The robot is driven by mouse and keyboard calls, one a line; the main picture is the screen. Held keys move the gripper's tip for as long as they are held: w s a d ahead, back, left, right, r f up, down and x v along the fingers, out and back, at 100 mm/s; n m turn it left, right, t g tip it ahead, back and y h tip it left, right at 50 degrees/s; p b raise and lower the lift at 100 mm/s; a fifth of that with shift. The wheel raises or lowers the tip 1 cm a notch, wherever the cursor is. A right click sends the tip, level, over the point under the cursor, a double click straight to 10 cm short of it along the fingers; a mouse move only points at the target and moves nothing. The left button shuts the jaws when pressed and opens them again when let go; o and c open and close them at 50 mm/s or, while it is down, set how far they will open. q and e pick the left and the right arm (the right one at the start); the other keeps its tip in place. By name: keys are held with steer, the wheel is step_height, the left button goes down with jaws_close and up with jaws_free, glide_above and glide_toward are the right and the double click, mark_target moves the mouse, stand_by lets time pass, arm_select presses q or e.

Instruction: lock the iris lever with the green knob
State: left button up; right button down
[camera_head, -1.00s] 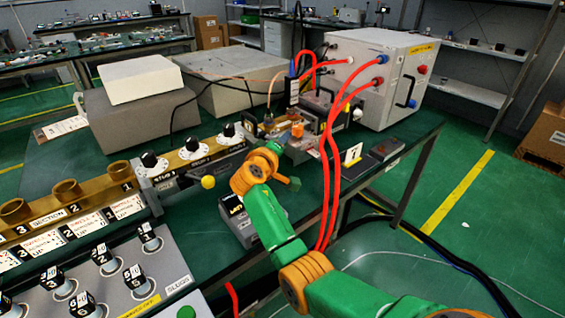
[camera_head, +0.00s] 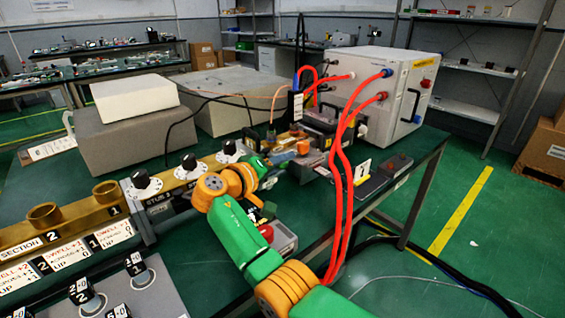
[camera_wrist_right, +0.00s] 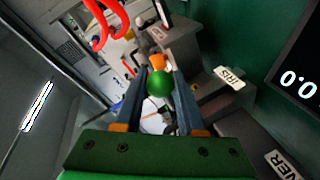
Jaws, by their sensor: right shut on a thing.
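The green knob (camera_wrist_right: 159,83) is a round ball between the two grey-blue fingers of my right gripper (camera_wrist_right: 159,79) in the right wrist view. The fingers are shut on its sides. An orange part (camera_wrist_right: 158,62) shows just beyond the knob. A white label reading IRIS (camera_wrist_right: 229,77) sits to the right of the knob. The lever's shaft is mostly hidden, so I cannot tell its position or whether it is locked. In the head view, my right arm reaches to the metal assembly, and its wrist hides the knob. My left gripper is not in view.
Red hoses (camera_head: 340,165) hang from the white cabinet (camera_head: 375,90), close to the right of my arm. Black dials (camera_head: 189,162) stand on a panel to the left. A small box with a red button (camera_head: 280,236) is below my wrist.

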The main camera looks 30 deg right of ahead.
steer(key=c, duration=0.5)
jaws_free()
steer(key=b+v, duration=0.1)
steer(key=v, duration=0.6)
steer(key=shift+s+a, duration=0.1)
